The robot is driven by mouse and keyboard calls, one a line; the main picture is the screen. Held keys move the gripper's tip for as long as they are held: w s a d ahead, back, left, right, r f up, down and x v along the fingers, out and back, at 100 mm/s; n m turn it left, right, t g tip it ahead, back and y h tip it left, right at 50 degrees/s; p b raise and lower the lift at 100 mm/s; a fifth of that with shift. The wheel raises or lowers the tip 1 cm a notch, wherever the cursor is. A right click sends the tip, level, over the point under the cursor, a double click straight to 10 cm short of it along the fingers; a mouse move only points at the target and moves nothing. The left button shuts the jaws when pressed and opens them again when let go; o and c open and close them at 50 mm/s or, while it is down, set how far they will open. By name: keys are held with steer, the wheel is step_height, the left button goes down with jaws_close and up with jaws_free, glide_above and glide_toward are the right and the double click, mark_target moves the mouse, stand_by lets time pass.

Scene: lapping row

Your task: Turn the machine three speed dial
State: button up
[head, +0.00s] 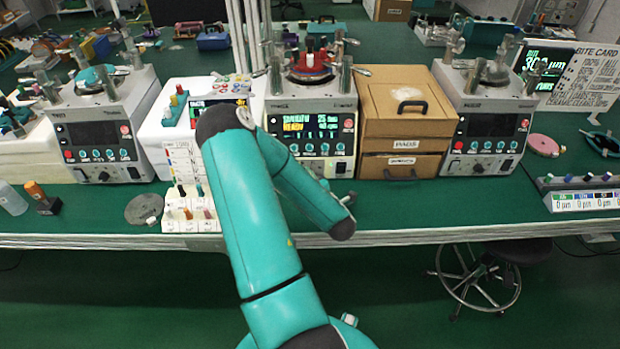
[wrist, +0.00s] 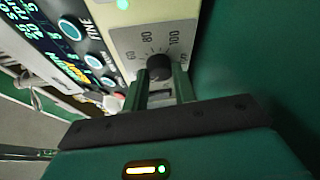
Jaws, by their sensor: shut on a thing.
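The speed dial (wrist: 160,66) is a small black knob on a pale panel, with a printed scale where 60, 80 and 100 can be read. My gripper (wrist: 161,78) has one green finger on each side of the dial and is shut on it. In the head view, my arm reaches to the middle machine (head: 312,110), whose lit screen (head: 312,134) shows yellow and green text. That machine's dial (head: 340,167) shows at its lower right front. My fingers are mostly hidden behind my arm there. The machine's number cannot be read.
Similar machines stand at the left (head: 100,125) and right (head: 490,115). A wooden drawer box (head: 405,125) stands close to the right of the middle machine. A rack of small colored-handled items (head: 190,210) stands at the front edge. The green bench top (head: 440,205) is clear at front right.

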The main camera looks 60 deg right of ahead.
steer(key=shift+d+m, duration=0.1)
steer(key=shift+m, duration=0.2)
steer(key=o, duration=1)
steer(key=shift+s, duration=0.1)
steer(key=v, duration=1.1)
steer(key=shift+s+f, duration=0.15)
steer(key=shift+v, duration=1.3)
steer(key=shift+f, duration=0.1)
